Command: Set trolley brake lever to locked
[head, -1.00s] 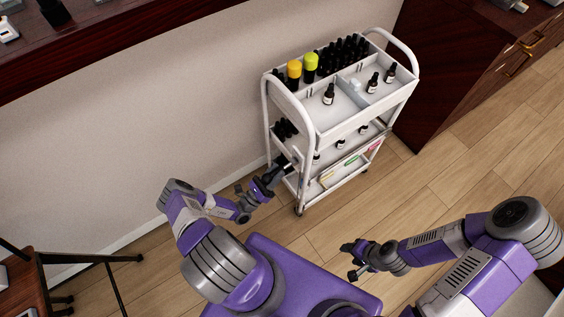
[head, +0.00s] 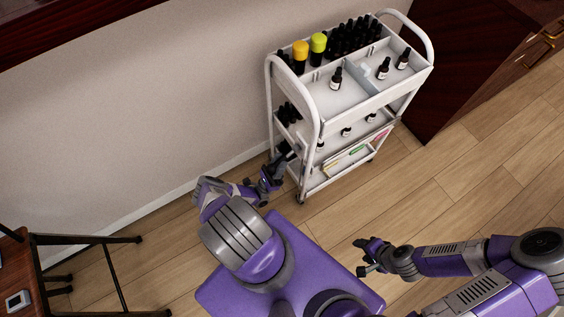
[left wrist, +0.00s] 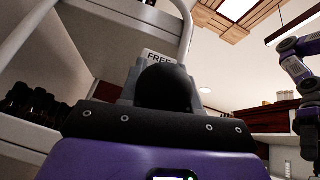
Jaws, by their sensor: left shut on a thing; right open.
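The white trolley (head: 311,125) stands against the wall in the head view. My left gripper (head: 287,152) is at the trolley's near left end, low beside its lower shelves. In the left wrist view it is shut on a dark round knob (left wrist: 165,84), which I take to be the brake lever's end. A white label (left wrist: 158,56) reading "FREE" shows just behind the knob, partly covered by it. The lever's shaft is hidden, so its exact angle cannot be told. My right gripper (head: 363,257) is open and empty above the floor, well away from the trolley.
A small table (head: 16,262) is at lower left. Floor in front is clear.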

